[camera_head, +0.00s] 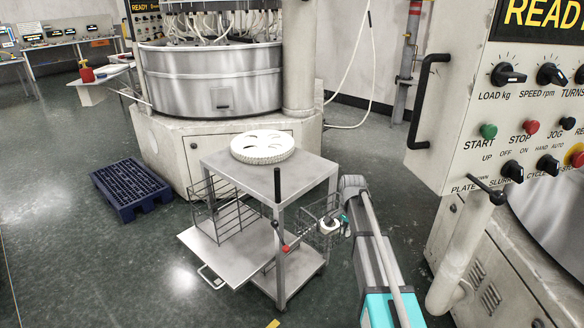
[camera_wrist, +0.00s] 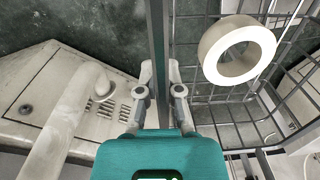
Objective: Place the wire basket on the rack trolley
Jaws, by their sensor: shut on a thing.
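The wire basket (camera_head: 312,208) is a small dark mesh basket with a white ring (camera_head: 329,225) in it. My gripper (camera_head: 345,222) is shut on the basket's rim or bar, at its right side. In the wrist view, a grey bar runs up from between my gripper's fingers (camera_wrist: 160,95); the basket's wires (camera_wrist: 290,75) and the white ring (camera_wrist: 237,50) lie to the right. The rack trolley (camera_head: 290,183) is a grey frame with a flat top, a lower shelf and a wire rack (camera_head: 238,215) at its left. The basket overlaps the trolley's right side; whether they touch is unclear.
A white disc with holes (camera_head: 262,146) lies on the trolley top. A black upright handle (camera_head: 277,186) stands at its front, with a red knob below. A lapping machine (camera_head: 210,85) stands behind, a control panel (camera_head: 510,110) at right, a blue pallet (camera_head: 130,188) at left.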

